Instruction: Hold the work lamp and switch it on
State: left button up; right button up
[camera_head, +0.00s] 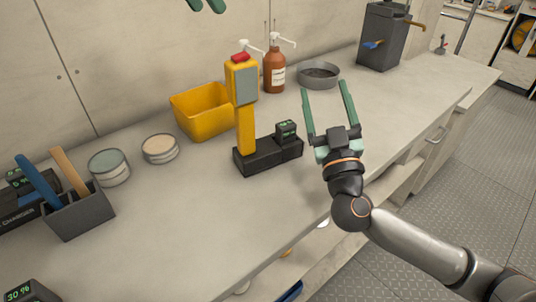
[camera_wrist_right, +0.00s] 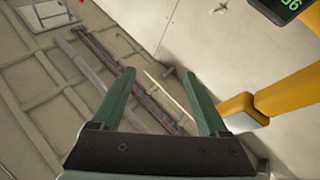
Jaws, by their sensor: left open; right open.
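The work lamp (camera_head: 245,118) is yellow, with a grey panel on its head and a red button (camera_head: 240,57) on top. It stands upright in a black base (camera_head: 257,160) on the bench, beside a dark block with a small display (camera_head: 287,128). My right gripper (camera_head: 324,88) is open and empty, to the right of the lamp and apart from it. In the right wrist view, nothing is between its fingers (camera_wrist_right: 158,74); yellow parts, apparently the lamp, show at right. My left gripper (camera_head: 206,4) is open at the top edge, mostly out of frame.
A yellow bin (camera_head: 203,112), a brown pump bottle (camera_head: 274,72) and a grey bowl (camera_head: 318,75) stand behind the lamp. Two tins (camera_head: 109,168) and a grey tool holder (camera_head: 78,212) are at left. A dark grey canister (camera_head: 381,36) stands at the far right.

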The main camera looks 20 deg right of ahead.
aim_at(239, 121)
jog(key=s+a+f+g+y, duration=0.2)
jog(key=a+f+y, duration=0.15)
jog(key=a, duration=0.35)
jog(key=s+a+f+g+y, duration=0.2)
jog(key=a+f+g+y, duration=0.15)
jog(key=a, duration=0.25)
jog(key=shift+n+t+y, duration=0.3)
jog(key=shift+n+t, duration=0.05)
jog(key=shift+n, duration=0.05)
jog(key=w, duration=0.4)
jog(key=w+a, duration=0.1)
jog(key=w, duration=0.3)
jog(key=w+a, duration=0.1)
jog(key=w, duration=0.3)
grip_shut()
dwell(0.5)
